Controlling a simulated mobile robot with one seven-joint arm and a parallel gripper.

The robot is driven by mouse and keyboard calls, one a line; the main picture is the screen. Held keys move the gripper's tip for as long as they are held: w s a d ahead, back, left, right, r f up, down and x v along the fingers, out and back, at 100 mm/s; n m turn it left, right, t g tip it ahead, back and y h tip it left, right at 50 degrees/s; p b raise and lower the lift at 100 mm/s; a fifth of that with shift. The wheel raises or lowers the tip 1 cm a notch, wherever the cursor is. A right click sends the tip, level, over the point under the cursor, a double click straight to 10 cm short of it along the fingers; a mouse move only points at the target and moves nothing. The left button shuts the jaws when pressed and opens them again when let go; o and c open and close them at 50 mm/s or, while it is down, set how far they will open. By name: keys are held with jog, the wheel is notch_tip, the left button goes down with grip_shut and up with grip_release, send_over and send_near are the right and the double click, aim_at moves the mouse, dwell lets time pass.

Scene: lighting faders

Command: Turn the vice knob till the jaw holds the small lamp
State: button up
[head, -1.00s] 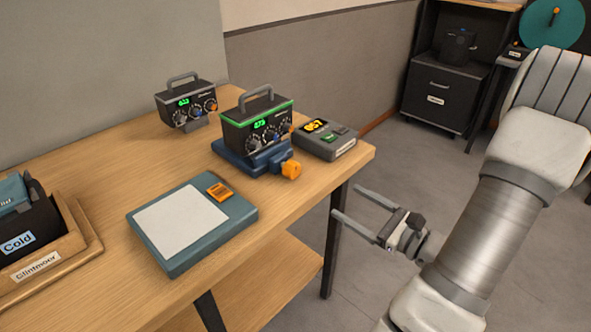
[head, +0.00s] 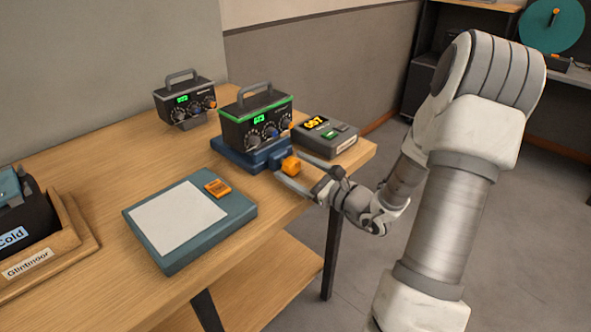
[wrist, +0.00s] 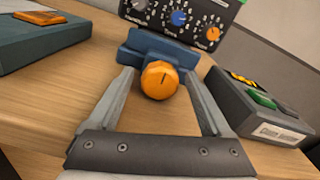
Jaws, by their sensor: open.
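The blue vice (head: 240,155) stands near the right end of the wooden table. Its orange knob (head: 291,166) faces my gripper, and it also shows in the wrist view (wrist: 159,80). A dark lamp unit (head: 257,120) with a green edge, green display and dials sits on the vice; I cannot tell whether the jaw touches it. My gripper (head: 290,172) is open, with its fingers on either side of the knob. In the wrist view the knob lies between the fingertips (wrist: 165,85), with a gap on each side.
A grey box with a yellow display (head: 325,135) stands close to the right of the vice. A teal pad (head: 185,220) lies in front to the left. A second dialled unit (head: 185,99) stands behind. A wooden tray (head: 80,235) is at far left.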

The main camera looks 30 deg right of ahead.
grip_shut()
dwell(0.5)
jog(key=shift+r+m+p, duration=0.15)
jog(key=shift+m+p, duration=0.15)
jog(key=shift+p, duration=0.2)
jog(key=shift+r+m+p, duration=0.1)
jog(key=shift+m+p, duration=0.5)
jog(key=shift+p, duration=0.15)
jog(key=m+p, duration=0.2)
jog(key=p, duration=0.1)
jog(key=m+p, duration=0.3)
jog(key=shift+f+m+p, duration=0.2)
jog(key=shift+m+p, duration=0.75)
jog(key=shift+m, duration=0.15)
